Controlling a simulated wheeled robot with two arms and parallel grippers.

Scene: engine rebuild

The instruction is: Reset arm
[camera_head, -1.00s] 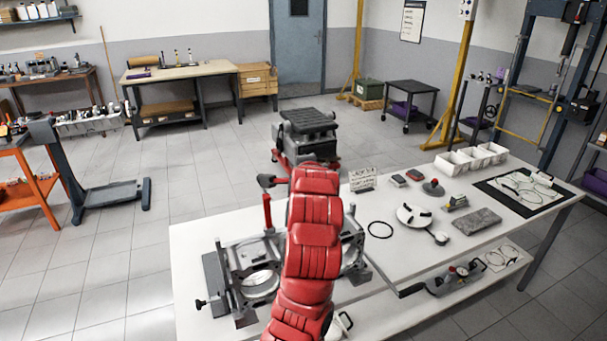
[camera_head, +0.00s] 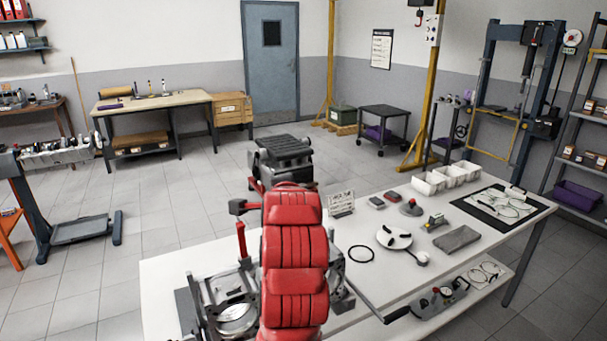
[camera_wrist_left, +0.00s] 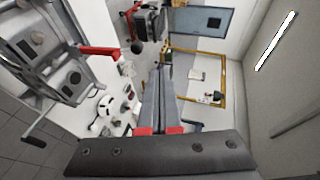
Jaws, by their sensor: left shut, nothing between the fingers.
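My left arm rises in red segments through the lower middle of the head view, and its gripper cannot be made out there. In the left wrist view my left gripper (camera_wrist_left: 164,72) has its grey fingers together, with red pads at their base and nothing between them. It points away over the white worktable (camera_head: 165,262). The metal engine fixture (camera_head: 191,318) on the table is partly hidden behind the arm. A red lever (camera_head: 241,240) with a black end stands at the fixture and also shows in the wrist view (camera_wrist_left: 98,50). My right gripper is not in view.
A dark wheeled stand (camera_head: 284,158) is behind the table. Open floor lies left of the table.

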